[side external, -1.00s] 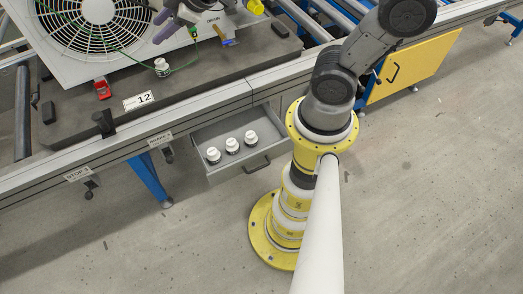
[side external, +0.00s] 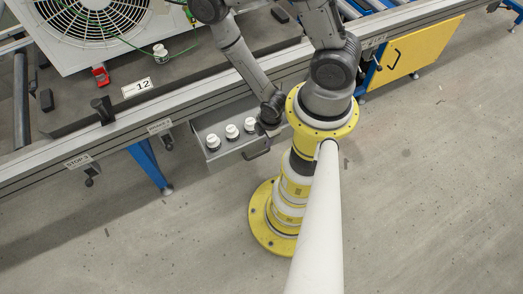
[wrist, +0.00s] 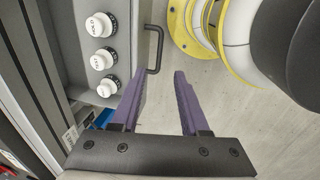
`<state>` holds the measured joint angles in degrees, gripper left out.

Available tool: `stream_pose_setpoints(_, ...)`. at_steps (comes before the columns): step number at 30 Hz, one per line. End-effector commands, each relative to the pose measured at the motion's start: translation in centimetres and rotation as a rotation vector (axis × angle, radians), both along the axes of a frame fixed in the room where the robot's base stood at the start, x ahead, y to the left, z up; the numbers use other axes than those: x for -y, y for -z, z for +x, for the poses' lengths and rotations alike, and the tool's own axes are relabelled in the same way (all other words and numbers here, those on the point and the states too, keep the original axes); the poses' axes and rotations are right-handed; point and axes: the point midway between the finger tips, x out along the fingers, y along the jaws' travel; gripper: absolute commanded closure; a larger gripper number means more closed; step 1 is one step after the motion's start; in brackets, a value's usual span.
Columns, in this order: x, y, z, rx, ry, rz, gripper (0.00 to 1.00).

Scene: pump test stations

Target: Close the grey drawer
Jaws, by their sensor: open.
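The grey drawer (side external: 228,158) stands pulled out from under the bench, with three white-capped bottles in it. It also shows at the upper left of the wrist view (wrist: 136,45). Its dark bar handle (side external: 257,154) juts from the front; in the wrist view the handle (wrist: 157,50) lies just beyond the tip of my left finger. My gripper (wrist: 161,76) is open and empty, its two purple fingers apart beside the drawer's front. I cannot tell whether a finger touches the handle. In the side view my wrist is over the drawer's right end and the fingertips are hard to make out.
The bench edge (side external: 100,140) runs above the drawer. A fan unit (side external: 95,25), a white-capped bottle (side external: 160,53) and a number 12 label (side external: 137,87) are on the bench. A yellow panel (side external: 415,55) is at the right.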

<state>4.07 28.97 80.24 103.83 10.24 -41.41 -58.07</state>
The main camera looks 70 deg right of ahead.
Motion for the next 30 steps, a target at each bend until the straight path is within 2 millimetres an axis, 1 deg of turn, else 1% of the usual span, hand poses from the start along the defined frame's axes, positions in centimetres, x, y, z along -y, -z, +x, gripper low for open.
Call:
stream_pose_setpoints(5,0.3,2.2,0.2,-0.001,0.002,0.000,0.55)
stream_pose_setpoints(21,1.3,9.9,1.3,0.001,0.001,0.001,0.55)
stream_pose_setpoints(27,1.5,12.0,1.6,0.001,0.001,0.001,0.55)
stream_pose_setpoints(30,1.6,12.6,1.7,0.001,0.000,0.001,0.55)
